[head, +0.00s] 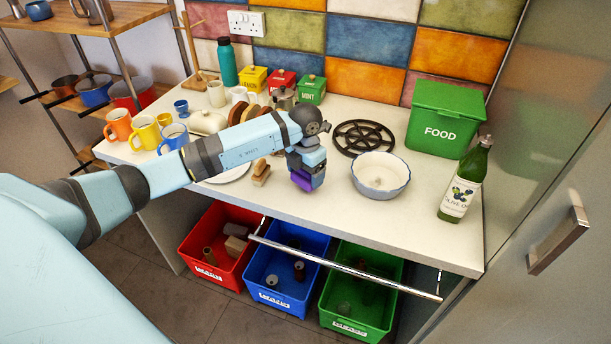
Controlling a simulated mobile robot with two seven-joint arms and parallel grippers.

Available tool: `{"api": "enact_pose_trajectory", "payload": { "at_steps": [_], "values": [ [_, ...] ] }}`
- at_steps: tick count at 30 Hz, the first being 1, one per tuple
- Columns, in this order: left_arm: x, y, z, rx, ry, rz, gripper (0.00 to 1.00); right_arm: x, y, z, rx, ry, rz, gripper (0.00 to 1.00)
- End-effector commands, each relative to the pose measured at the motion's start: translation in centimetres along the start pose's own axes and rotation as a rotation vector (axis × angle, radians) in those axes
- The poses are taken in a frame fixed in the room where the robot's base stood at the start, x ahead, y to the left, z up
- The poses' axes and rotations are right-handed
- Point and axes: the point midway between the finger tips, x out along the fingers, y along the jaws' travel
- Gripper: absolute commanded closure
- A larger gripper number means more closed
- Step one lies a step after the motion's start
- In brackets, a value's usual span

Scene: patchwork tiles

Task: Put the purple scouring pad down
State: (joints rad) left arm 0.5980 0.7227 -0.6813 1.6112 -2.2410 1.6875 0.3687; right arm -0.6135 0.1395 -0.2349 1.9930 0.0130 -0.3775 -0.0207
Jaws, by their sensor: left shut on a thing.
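The purple scouring pad (302,185) is in the head view, near the middle of the white counter (330,205). My left gripper (305,174) is shut on it and points down, with the pad below its fingers. The pad is close to the counter surface, but I cannot tell whether it touches. The gripper hides part of the pad. My right gripper does not show.
A white bowl (379,188) stands just right of the pad. A wooden brush (261,173) and a white plate (232,175) are to its left. A black trivet (362,138) lies behind, and an olive oil bottle (465,180) stands right. Counter in front is clear.

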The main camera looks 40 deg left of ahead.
Motion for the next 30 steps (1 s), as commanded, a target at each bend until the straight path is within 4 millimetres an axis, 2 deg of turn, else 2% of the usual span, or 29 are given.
{"api": "enact_pose_trajectory", "payload": {
  "at_steps": [3,15,16,18,25,30],
  "values": [
    [1.6,-0.1,0.0,-0.001,0.001,-0.001,0.40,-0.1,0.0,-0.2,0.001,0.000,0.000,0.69],
    [2.3,0.0,0.0,-0.001,0.000,0.001,0.40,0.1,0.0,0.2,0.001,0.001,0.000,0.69],
    [2.1,0.0,0.0,-0.001,0.000,0.000,0.14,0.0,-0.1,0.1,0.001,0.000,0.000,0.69],
    [2.1,0.0,0.0,-0.001,0.001,0.000,0.00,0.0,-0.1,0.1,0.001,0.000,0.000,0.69],
    [1.9,0.0,0.0,0.000,0.000,0.000,0.00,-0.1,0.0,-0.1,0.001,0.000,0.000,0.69],
    [0.4,0.0,0.0,0.001,-0.002,0.001,0.00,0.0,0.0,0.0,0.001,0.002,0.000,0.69]
  ]
}}
